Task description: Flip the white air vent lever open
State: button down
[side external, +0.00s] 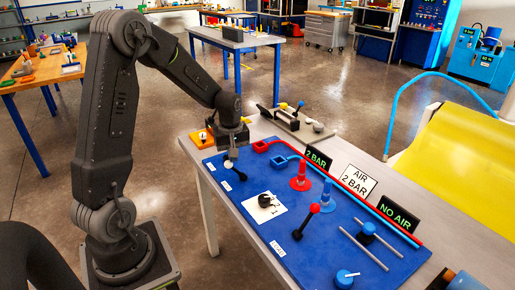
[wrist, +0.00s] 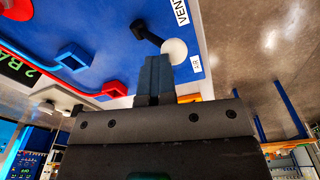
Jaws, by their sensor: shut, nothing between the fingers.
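The air vent lever is a short black arm with a white ball knob (wrist: 174,51) at its end. In the wrist view its arm runs up and left from the ball to a black pivot on the blue panel (wrist: 105,25). The ball lies between the VENT and AIR labels, nearer AIR. My gripper (wrist: 157,62) is shut and empty, its fingertips right beside the ball; I cannot tell whether they touch. In the side view my gripper (side external: 231,154) points down over the panel's far-left end, just above the white knob (side external: 229,165), which it partly hides.
Signs line the right side.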

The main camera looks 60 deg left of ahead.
jog(key=shift+s+f, duration=0.1)
jog(key=shift+s, duration=0.1)
notch_tip(320, 180, up, 12)
jog(key=d, duration=0.2)
jog(key=s+d+r+m+t, duration=0.2)
jog(key=s+d+m, duration=0.5)
jog(key=d, duration=0.2)
jog(key=s+d+r+m+t, duration=0.2)
jog(key=s+d+m+t, duration=0.1)
jog(key=s+d+m, duration=0.4)
jog(key=d+m, duration=0.1)
jog(key=d, duration=0.2)
jog(key=shift+s+d+r+h, duration=0.25)
jog(key=shift+s+r+h, duration=0.05)
jog(key=shift+s+r, duration=0.1)
